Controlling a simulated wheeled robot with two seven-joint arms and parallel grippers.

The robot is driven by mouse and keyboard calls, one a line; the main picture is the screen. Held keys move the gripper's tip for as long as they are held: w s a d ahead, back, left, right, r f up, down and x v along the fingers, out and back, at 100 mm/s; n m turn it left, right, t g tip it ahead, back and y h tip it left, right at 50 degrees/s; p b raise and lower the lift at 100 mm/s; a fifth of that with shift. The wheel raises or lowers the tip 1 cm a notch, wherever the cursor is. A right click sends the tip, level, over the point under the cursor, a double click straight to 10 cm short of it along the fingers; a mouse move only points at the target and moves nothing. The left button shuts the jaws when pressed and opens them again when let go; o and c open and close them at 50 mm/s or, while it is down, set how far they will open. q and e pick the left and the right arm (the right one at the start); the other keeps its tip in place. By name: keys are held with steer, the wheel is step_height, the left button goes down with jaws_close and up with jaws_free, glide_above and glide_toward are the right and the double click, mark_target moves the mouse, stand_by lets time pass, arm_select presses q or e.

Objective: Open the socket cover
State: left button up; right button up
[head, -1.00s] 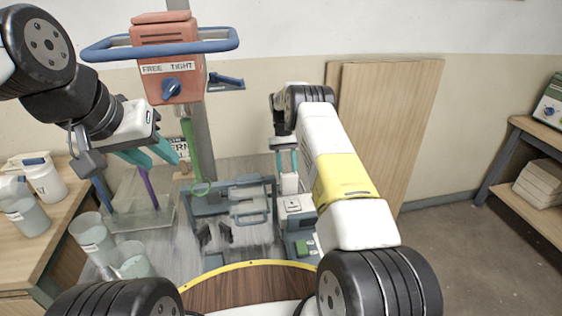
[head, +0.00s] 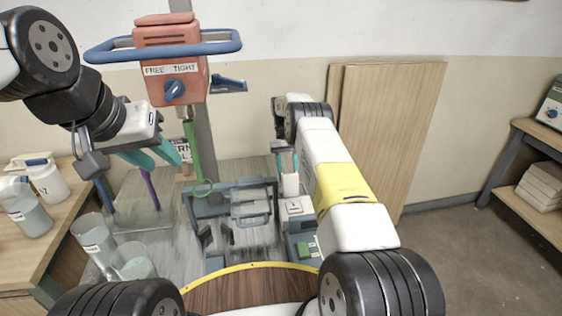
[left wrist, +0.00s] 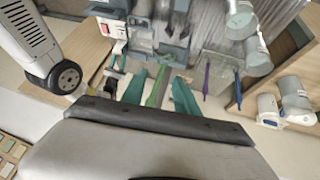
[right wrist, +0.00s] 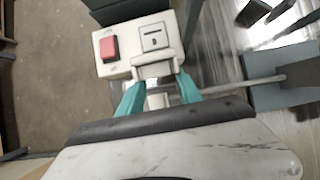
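A white socket box (right wrist: 112,62) with a red button shows in the right wrist view. A square plate (right wrist: 154,37) with a dark slot is on it, and a pale flap-like piece (right wrist: 156,67) sticks out below it; I cannot tell for sure whether this is the cover. My right gripper (right wrist: 162,85) is open, its teal fingers on either side of that piece; contact is unclear. It also shows in the head view (head: 287,162), above the white box (head: 298,206). My left gripper (head: 165,155) is open and empty, with a green strip (left wrist: 158,88) showing between its fingers in the left wrist view.
An orange mixer head (head: 170,55) with a blue ring handle stands on a post behind. A green ring-ended strip (head: 192,150) hangs below it. Buckets (head: 92,240) and a clear tank (head: 140,215) stand at left.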

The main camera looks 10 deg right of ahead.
steer(key=shift+o, duration=1.1)
steer(key=shift+r, duration=0.1)
